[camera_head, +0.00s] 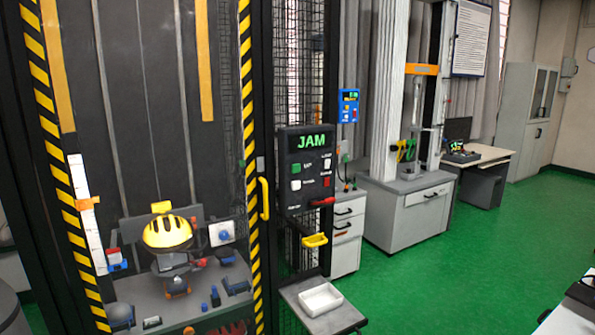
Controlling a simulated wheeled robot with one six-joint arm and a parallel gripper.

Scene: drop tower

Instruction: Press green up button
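The green button (296,169) sits at the upper left of a dark control panel (306,205) on the right post of the drop tower. The panel's display (311,141) reads "JAM" in green letters. A white button (296,184) is below the green one. Another white one (326,162) and a red one (326,182) are in the right column. The labels beside the buttons are too small to read surely. My gripper is not in view.
A red handle (321,201) is at the panel's lower edge, with a yellow handle (314,240) below. A small shelf (345,318) with a white tray (320,299) juts out under the panel. A yellow helmet (167,231) is inside the tower. Green floor (420,275) is clear at right.

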